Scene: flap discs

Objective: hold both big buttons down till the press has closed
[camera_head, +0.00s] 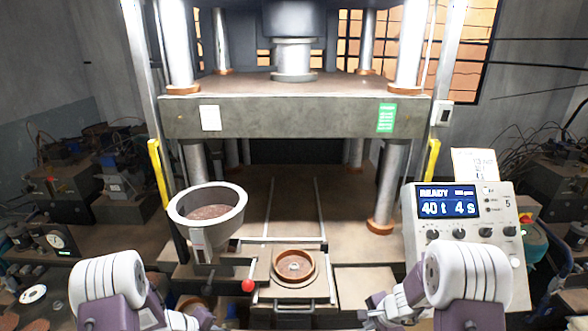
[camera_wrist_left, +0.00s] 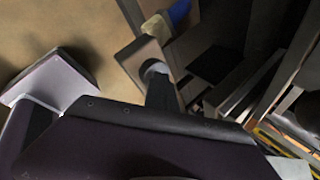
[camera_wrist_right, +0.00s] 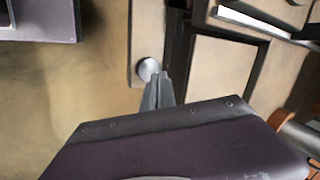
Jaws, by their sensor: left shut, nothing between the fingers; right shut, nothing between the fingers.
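The press is open: its upper block (camera_head: 300,118) is raised well above the lower bed, where a round mould (camera_head: 294,268) sits. A pale round button (camera_wrist_left: 153,69) on a box shows at my left gripper (camera_wrist_left: 160,84), which is shut and empty with its tips over or at the button. Another pale round button (camera_wrist_right: 148,68) shows at my right gripper (camera_wrist_right: 156,80), also shut and empty, tips at the button's edge. I cannot tell whether either touches. In the head view no button can be made out near my right gripper (camera_head: 374,313).
The control box (camera_head: 460,239) at the right has a screen (camera_head: 447,202) reading READY, 40 t, 4 s. A hopper (camera_head: 208,213) with brown material stands left of the bed. A red knob (camera_head: 248,286) is left of the mould. Yellow posts (camera_head: 158,174) flank the press.

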